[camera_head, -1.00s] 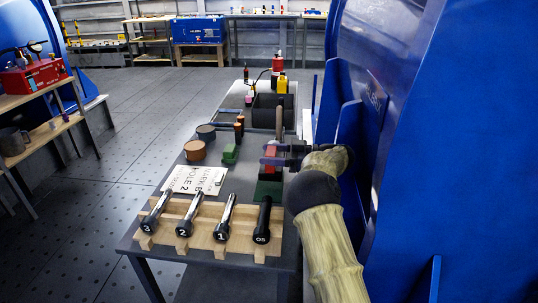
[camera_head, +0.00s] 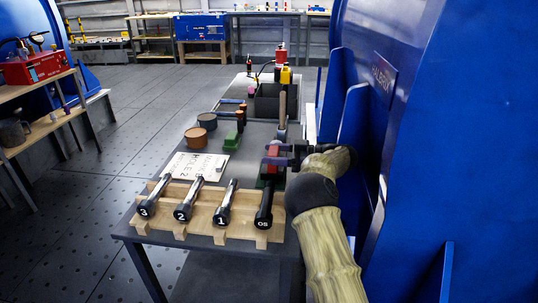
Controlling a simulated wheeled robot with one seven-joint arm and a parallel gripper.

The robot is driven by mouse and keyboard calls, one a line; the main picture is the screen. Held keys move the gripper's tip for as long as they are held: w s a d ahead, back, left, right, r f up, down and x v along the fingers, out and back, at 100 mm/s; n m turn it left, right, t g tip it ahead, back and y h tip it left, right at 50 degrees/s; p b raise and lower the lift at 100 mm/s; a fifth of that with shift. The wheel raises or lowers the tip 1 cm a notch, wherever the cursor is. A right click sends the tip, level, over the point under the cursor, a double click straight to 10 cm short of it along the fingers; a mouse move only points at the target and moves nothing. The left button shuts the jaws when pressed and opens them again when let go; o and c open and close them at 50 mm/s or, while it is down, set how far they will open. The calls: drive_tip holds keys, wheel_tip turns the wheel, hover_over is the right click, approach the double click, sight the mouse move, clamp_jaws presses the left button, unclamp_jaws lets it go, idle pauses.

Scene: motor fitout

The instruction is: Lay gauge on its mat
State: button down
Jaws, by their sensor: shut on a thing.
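My gripper (camera_head: 268,155) is at the right side of the grey table, its dark fingers shut on a small red piece (camera_head: 273,152), which I take to be the gauge. Most of the gauge is covered by the fingers. A dark green mat (camera_head: 281,183) lies just below and in front of it, partly hidden by the OS-marked tool. The gauge appears over the far part of the mat; I cannot tell whether they touch.
A wooden rack (camera_head: 205,210) with black-ended tools marked 3, 2, 1 and OS stands at the table's near end. A printed sheet (camera_head: 197,165), round tins (camera_head: 196,138), a green block (camera_head: 232,141) and a dark bin (camera_head: 268,103) lie beyond. A blue machine (camera_head: 430,130) walls the right.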

drive_tip(key=shift+s+a, duration=0.15)
drive_tip(key=shift+a, duration=0.15)
drive_tip(key=shift+f, duration=0.35)
drive_tip(key=shift+c, duration=2)
unclamp_jaws()
drive_tip(key=shift+f, duration=0.2)
wheel_tip(320, 180, up, 10)
drive_tip(key=p, duration=0.4)
drive_tip(key=shift+d+r+p, duration=0.1)
drive_tip(key=shift+r+p, duration=0.05)
drive_tip(key=shift+p, duration=0.2)
